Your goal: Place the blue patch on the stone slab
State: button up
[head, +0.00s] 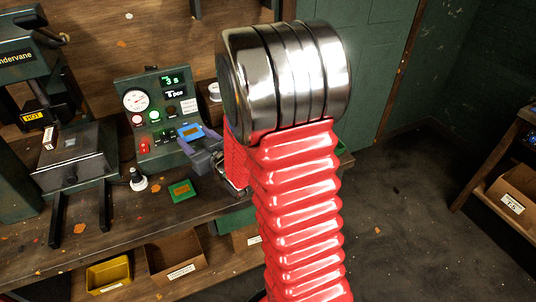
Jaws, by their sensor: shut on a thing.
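The blue patch (190,132) is a small flat blue piece with a tan mark, in front of the green control panel. My gripper (193,141) is shut on it and holds it above the bench, left of my red arm. My arm hides part of the bench to the right. A dark grey flat block (72,168) at the left, under the press head, looks like the stone slab, but I cannot be sure. The blue patch is to its right and apart from it.
The press (25,60) has a yellow HOT label. The control panel (155,110) stands behind. Bins (108,275) sit below the bench.

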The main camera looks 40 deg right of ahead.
jog(key=s+d+h, duration=0.1)
jog(key=s+d, duration=1.3)
jog(key=d, duration=0.5)
jog(key=shift+s+r+m, duration=0.2)
jog(key=shift+r+m, duration=0.05)
jog(key=shift+m, duration=0.15)
jog(key=shift+d, duration=0.1)
